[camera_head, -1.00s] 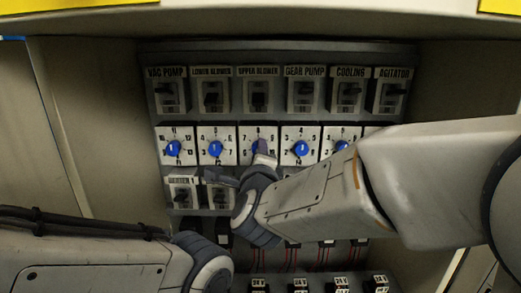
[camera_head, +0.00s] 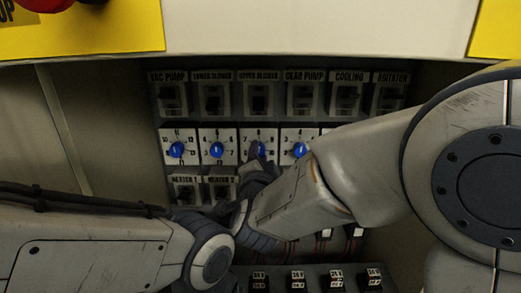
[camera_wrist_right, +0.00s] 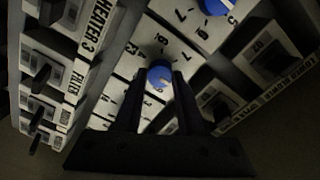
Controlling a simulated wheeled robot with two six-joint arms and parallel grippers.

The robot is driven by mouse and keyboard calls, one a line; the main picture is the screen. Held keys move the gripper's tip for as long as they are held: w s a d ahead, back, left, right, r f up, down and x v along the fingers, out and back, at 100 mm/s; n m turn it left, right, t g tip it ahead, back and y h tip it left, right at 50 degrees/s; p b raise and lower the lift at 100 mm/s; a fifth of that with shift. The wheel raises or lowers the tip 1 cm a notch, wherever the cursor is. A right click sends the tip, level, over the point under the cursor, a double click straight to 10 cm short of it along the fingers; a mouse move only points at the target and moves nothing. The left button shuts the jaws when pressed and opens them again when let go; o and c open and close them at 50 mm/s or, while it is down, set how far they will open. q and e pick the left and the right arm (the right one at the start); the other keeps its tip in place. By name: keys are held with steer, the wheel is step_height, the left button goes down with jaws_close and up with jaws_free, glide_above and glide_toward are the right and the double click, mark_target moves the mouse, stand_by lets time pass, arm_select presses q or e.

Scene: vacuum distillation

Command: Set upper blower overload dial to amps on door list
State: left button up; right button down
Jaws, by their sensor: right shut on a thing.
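The upper blower overload dial (camera_head: 259,149) is a blue knob with a pale pointer line on a white numbered plate, below the switch labelled UPPER BLOWER (camera_head: 259,97). My right gripper (camera_head: 260,160) reaches it from below and is shut on the knob. In the right wrist view the blue knob (camera_wrist_right: 159,76) sits between the two dark fingers (camera_wrist_right: 160,92), and its pointer setting is too small to read surely. My left arm shows at lower left, but its gripper is out of sight. The door list is not readable in these views.
Similar blue dials stand close on both sides, such as the lower blower dial (camera_head: 217,150) and the gear pump dial (camera_head: 300,150). Heater switches (camera_head: 186,190) lie below left. A row of 24 V blocks (camera_head: 297,279) is at the bottom. My right forearm covers the panel's right side.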

steer(key=shift+n, duration=0.5)
steer(key=c, duration=0.5)
jaws_free()
